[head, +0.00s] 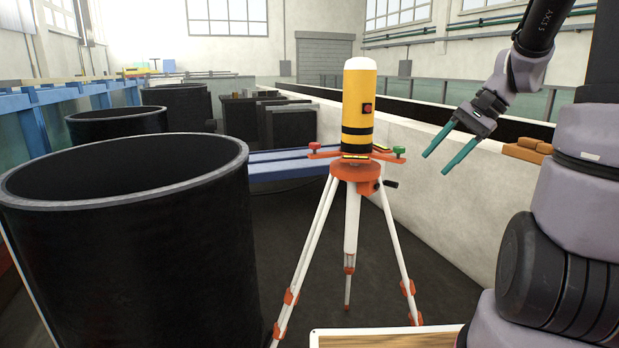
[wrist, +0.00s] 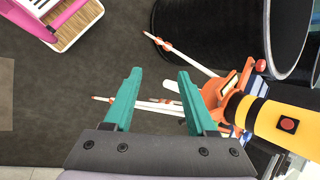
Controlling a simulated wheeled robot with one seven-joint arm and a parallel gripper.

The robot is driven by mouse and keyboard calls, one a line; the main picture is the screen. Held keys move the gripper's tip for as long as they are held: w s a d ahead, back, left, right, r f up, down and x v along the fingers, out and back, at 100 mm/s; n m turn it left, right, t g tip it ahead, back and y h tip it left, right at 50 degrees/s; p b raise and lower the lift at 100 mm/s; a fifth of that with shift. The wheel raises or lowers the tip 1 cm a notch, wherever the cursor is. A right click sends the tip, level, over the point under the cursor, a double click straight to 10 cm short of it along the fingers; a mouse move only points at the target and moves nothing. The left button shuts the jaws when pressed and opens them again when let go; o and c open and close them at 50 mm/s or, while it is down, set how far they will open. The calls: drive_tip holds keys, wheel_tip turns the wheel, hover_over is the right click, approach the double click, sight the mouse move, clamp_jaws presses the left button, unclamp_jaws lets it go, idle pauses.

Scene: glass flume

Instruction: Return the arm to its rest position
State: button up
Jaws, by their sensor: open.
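My gripper (head: 445,155) is in the upper right of the head view, with its two teal fingers apart and nothing between them. It points down and to the left, held in the air to the right of a yellow cylindrical instrument (head: 358,95). That instrument stands upright on an orange and white tripod (head: 352,225). In the wrist view the gripper (wrist: 157,80) shows both fingers spread, and the tripod's legs lie beyond them. The yellow instrument (wrist: 265,118) is to the right of the right finger. I cannot tell how far the fingers are from the tripod head.
A large black round tank (head: 130,250) fills the left of the head view. A long pale wall (head: 440,180) runs along the right. A wooden board with a pale rim (head: 385,338) shows at the bottom.

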drive_tip(key=s+a+r+n+t+h, duration=0.2)
drive_tip(key=s+r+t, duration=0.1)
drive_tip(key=s+r, duration=0.2)
drive_tip(key=s+a+r+n+t+h, duration=0.2)
drive_tip(key=s+r, duration=0.3)
drive_tip(key=s, duration=0.1)
drive_tip(key=shift+s+a+r+n+t+h, duration=0.25)
drive_tip(key=shift+r+n+t+h, duration=0.05)
drive_tip(key=shift+t, duration=0.1)
drive_tip(key=shift+c, duration=0.4)
idle(0.5)
drive_tip(key=shift+a, duration=0.1)
